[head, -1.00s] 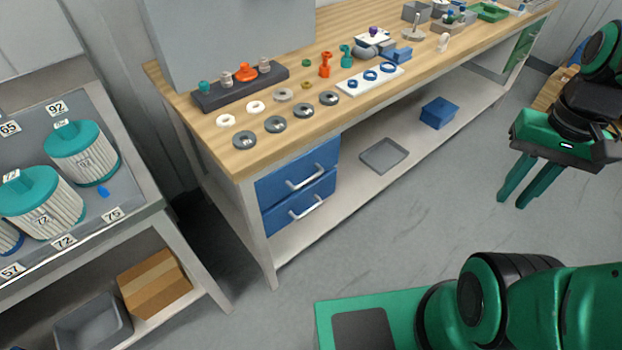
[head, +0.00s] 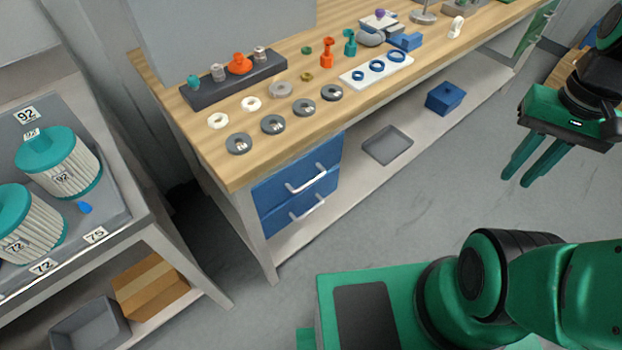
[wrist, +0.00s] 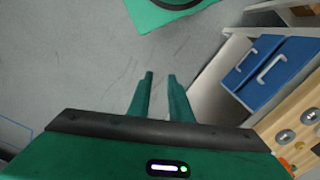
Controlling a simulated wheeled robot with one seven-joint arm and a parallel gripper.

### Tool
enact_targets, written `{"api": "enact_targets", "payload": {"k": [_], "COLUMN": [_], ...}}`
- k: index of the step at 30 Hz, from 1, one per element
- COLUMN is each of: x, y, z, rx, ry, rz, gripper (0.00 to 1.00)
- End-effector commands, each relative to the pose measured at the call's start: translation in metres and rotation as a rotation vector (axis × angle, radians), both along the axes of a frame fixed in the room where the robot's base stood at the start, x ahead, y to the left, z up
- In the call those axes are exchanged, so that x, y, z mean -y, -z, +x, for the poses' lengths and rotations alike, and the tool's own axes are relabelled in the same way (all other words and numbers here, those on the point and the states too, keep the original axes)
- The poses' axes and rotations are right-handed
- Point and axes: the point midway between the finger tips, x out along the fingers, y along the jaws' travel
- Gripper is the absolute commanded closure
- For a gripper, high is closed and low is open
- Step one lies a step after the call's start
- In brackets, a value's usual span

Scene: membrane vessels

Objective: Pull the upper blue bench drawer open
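The upper blue bench drawer (head: 278,188) is shut under the left end of the wooden bench, with a pale bar handle (head: 307,179). The lower blue drawer (head: 285,216) is shut directly below it. In the wrist view the two blue drawers show at the right, with the upper drawer's handle (wrist: 271,68) nearer the bench top. My gripper (head: 525,178) is at the right of the head view, over the floor and well apart from the drawers. Its two fingers (wrist: 160,75) are parted with nothing between them, pointing down.
The bench top (head: 225,165) holds rings, a dark rack (head: 235,80) and small fittings. A grey tray (head: 387,146) and a blue box (head: 445,97) sit on the lower shelf. A cart with teal-capped filters (head: 60,165) stands left. The floor before the drawers is largely clear.

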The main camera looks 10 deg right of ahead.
Motion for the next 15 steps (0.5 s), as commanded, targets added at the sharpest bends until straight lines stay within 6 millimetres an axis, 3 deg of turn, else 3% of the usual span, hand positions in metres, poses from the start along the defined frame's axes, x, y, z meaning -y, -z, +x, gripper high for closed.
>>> {"api": "enact_targets", "payload": {"k": [2,5,11,15], "x": [-0.001,-0.002,-0.009,-0.02], "y": [-0.004,-0.002,0.015,0.037], "z": [-0.01,-0.002,0.038,0.07], "rx": [0.01,-0.003,-0.062,-0.107], "ry": [-0.004,-0.016,-0.078,-0.131], "rz": [0.001,0.005,0.045,0.101], "gripper": [0.81,0.81,0.81,0.81]}}
